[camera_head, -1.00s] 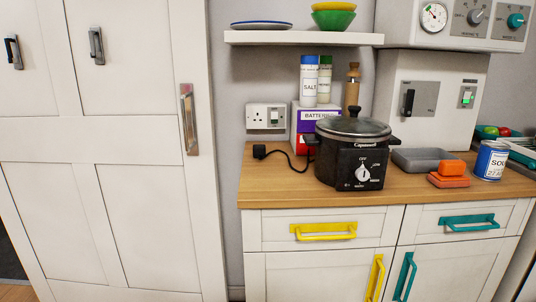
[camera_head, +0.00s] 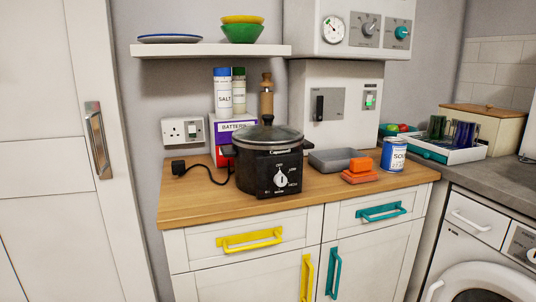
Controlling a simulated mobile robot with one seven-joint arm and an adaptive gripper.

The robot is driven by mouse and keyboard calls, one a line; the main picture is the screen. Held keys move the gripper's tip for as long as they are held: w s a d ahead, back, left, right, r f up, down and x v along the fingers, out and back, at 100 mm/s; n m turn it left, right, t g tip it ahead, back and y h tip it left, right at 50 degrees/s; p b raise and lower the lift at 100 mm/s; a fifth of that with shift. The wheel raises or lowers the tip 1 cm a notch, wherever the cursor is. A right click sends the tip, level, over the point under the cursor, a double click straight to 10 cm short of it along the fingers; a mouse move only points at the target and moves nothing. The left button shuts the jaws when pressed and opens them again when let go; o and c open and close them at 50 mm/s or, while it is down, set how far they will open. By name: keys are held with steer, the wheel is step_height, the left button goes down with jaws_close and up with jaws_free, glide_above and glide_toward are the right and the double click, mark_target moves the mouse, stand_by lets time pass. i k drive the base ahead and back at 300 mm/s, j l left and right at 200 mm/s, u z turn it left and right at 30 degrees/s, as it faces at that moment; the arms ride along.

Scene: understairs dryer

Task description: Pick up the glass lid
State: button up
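The glass lid (camera_head: 268,134) sits on top of a black slow cooker (camera_head: 262,172) on the wooden counter. The lid has a dark rim and a small black knob in the middle. The cooker's dial faces me. My gripper is not in the view.
A salt tub (camera_head: 222,92), a green-capped tub, a wooden mill (camera_head: 266,97) and a batteries box (camera_head: 226,132) stand close behind the cooker. A grey tray (camera_head: 335,160), orange blocks (camera_head: 360,172) and a soup can (camera_head: 393,154) are to its right. A shelf (camera_head: 205,50) hangs above.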

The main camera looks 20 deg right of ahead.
mark_target(267, 132)
steer(key=i+l+z, duration=0.1)
steer(key=l, duration=0.3)
steer(key=i+l, duration=0.15)
steer(key=l, duration=0.3)
steer(key=i+l+z, duration=0.15)
steer(key=l, duration=0.25)
steer(key=i+l, duration=0.15)
steer(key=l, duration=0.25)
steer(key=i+l+z, duration=0.15)
steer(key=l, duration=0.25)
steer(key=i, duration=0.45)
